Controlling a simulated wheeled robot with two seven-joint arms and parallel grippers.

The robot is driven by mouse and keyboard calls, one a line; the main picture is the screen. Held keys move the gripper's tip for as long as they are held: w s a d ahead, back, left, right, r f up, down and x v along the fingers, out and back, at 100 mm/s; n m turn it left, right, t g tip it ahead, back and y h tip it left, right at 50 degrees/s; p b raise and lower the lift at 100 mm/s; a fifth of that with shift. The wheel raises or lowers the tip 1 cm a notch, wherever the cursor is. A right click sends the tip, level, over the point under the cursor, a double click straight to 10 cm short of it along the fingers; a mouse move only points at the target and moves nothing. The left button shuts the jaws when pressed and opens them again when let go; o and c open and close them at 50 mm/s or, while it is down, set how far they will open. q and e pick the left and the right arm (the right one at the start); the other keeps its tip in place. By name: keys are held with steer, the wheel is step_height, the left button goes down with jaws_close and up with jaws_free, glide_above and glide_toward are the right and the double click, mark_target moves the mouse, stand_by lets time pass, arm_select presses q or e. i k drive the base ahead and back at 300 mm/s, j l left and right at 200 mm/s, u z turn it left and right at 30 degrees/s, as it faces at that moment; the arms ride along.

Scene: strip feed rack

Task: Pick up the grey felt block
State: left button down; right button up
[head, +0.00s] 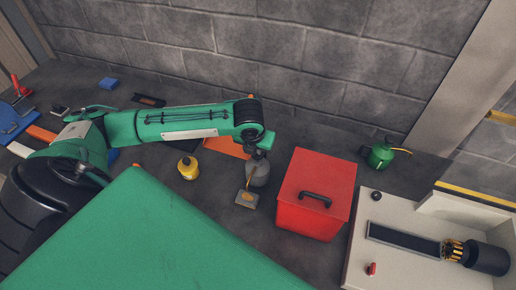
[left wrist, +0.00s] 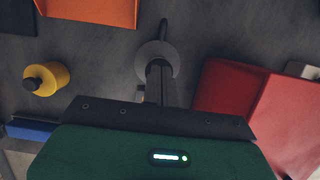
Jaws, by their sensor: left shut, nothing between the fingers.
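A small light-grey block (head: 246,199) with a darker patch on top lies on the dark bench, left of the red box; I take it for the grey felt block. In the left wrist view it is mostly hidden behind my fingers. My left gripper (head: 258,154) points down above and just behind it, apart from it. Its fingers also show in the left wrist view (left wrist: 160,86), shut and empty. A grey round can (head: 257,174) with a thin yellowish spout stands directly below the gripper, beside the block. It also shows in the left wrist view (left wrist: 145,62). My right gripper is not in view.
The red box (head: 313,185) with a black handle stands close on the right. A yellow container (head: 188,168) and an orange tray (head: 228,147) are to the left. A green oil can (head: 380,154) is behind the pale machine (head: 400,265).

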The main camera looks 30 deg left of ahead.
mark_target(249, 199)
steer(key=k, duration=2)
